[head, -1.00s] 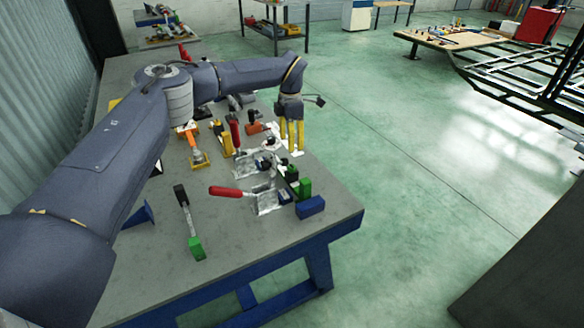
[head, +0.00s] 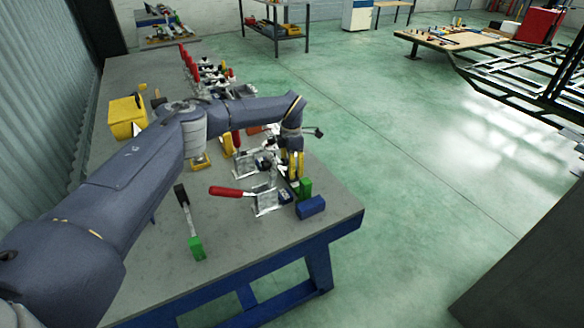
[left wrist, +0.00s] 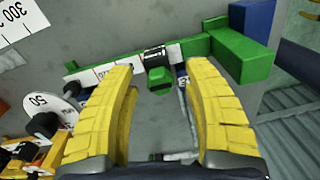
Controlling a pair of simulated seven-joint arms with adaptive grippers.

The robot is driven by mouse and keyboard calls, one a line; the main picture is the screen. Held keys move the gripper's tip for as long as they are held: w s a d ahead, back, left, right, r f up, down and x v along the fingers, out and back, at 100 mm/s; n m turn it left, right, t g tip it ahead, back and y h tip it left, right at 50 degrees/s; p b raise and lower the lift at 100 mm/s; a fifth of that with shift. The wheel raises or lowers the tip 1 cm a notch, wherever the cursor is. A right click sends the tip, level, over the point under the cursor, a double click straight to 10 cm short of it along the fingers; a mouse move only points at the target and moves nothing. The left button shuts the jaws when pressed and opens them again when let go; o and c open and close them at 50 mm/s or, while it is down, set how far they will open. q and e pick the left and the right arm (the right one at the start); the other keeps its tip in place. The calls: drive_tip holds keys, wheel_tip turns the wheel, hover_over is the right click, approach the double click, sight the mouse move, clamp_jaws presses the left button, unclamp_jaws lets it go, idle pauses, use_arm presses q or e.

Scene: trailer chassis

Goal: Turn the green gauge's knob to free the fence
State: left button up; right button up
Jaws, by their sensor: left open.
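The green gauge (head: 305,187) lies near the right edge of the grey workbench in the head view, partly hidden by my gripper. In the left wrist view, the green gauge (left wrist: 195,49) has a white scale, a black slider part and a large green block (left wrist: 240,57) at its right end, perhaps the fence. The green knob (left wrist: 159,80) sticks out below the scale. My left gripper (head: 295,176) points down over the gauge with its yellow fingers open. In the left wrist view, the knob shows between the fingers, apart from both. My right gripper is not in view.
A blue block (head: 311,207) sits beside the gauge at the bench edge. A red-handled clamp (head: 228,191) and a black-and-green tool (head: 194,246) lie nearby. A white dial marked 50 (left wrist: 38,102) is left of the fingers. Several clamps stand farther back.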

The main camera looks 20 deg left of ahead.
use_arm(q)
drive_tip(key=shift+c, duration=0.2)
clamp_jaws()
idle(0.5)
drive_tip(key=n, duration=0.8)
drive_tip(key=shift+n, duration=0.3)
drive_tip(key=n, duration=0.4)
drive_tip(key=shift+n, duration=0.3)
drive_tip(key=shift+n+t, duration=0.3)
drive_tip(key=shift+n, duration=2)
